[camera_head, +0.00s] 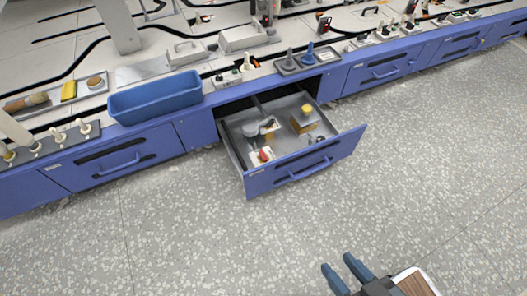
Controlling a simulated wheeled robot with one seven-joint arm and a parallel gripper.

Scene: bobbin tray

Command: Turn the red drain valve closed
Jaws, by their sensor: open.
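A small red part (265,154) sits on a white piece in the front left of an open blue drawer (327,159). It is too small to tell whether it is the drain valve or how it is turned. My gripper (338,264) is at the bottom of the picture, over the speckled floor. Its two dark blue fingers are apart with nothing between them. It is well in front of the drawer, not touching anything.
The drawer also holds a grey fitting (250,130) and a box with a yellow top (306,109). A blue bin (155,98) and a dark tray (308,62) stand on the cluttered bench. The floor (200,230) is clear.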

